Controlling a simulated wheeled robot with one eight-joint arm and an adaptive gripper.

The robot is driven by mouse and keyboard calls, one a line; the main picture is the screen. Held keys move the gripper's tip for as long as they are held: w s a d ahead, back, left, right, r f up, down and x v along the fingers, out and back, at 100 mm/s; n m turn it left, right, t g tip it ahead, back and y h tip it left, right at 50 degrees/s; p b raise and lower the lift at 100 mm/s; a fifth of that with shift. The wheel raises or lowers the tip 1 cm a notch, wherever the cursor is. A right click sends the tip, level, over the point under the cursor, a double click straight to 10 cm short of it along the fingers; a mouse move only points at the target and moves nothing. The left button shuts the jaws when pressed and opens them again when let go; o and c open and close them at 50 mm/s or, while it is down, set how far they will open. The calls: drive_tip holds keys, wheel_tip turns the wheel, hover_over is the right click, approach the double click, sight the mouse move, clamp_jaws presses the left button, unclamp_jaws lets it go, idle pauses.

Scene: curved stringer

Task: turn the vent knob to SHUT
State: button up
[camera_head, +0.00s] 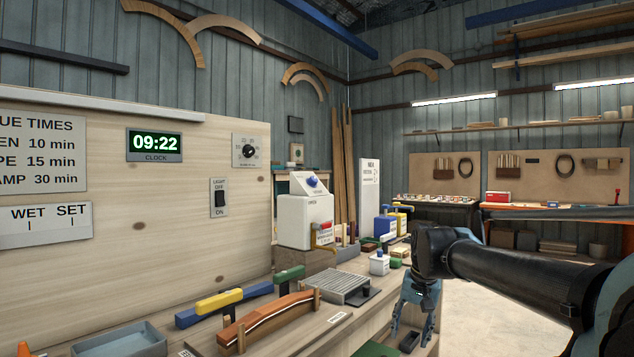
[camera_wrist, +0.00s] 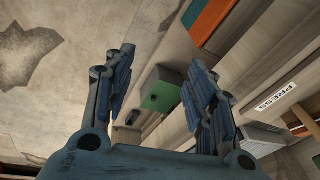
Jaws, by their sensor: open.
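A white box (camera_head: 305,222) stands on the bench in the middle of the head view. A blue knob (camera_head: 313,181) sits on its sloped upper face. Its markings are too small to read, so I cannot tell its setting or be sure it is the vent knob. A black round dial (camera_head: 249,152) on a grey plate is fixed to the wooden panel, its marks also too small to read. My gripper (camera_head: 414,322) points down at the right, well apart from both. In the wrist view my gripper (camera_wrist: 158,82) is open and empty, with neither knob in view.
A green block (camera_wrist: 162,90) shows below the fingers. A light switch (camera_head: 220,198) is on the panel.

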drive_tip(key=w+a+r+m+y, duration=0.1)
drive_tip(key=w+a+r+m, duration=0.25)
drive_tip(key=w+r, duration=0.45)
drive_tip(key=w+a+r+m+y, duration=0.15)
drive_tip(key=w+r+m, duration=0.35)
drive_tip(key=r, duration=0.6)
drive_tip(key=w+a+r+m+y, duration=0.1)
drive_tip(key=w+a+r+m, duration=0.2)
drive_tip(key=w+r, duration=0.5)
drive_tip(key=m+t+y, duration=0.2)
drive_tip(key=m+y, duration=0.2)
drive_tip(key=m, duration=0.8)
approach(315, 178)
drive_tip(key=shift+n+h, duration=0.25)
drive_tip(key=x, duration=0.9)
drive_tip(key=shift+s+a+r, duration=0.1)
drive_tip(key=c, duration=1.1)
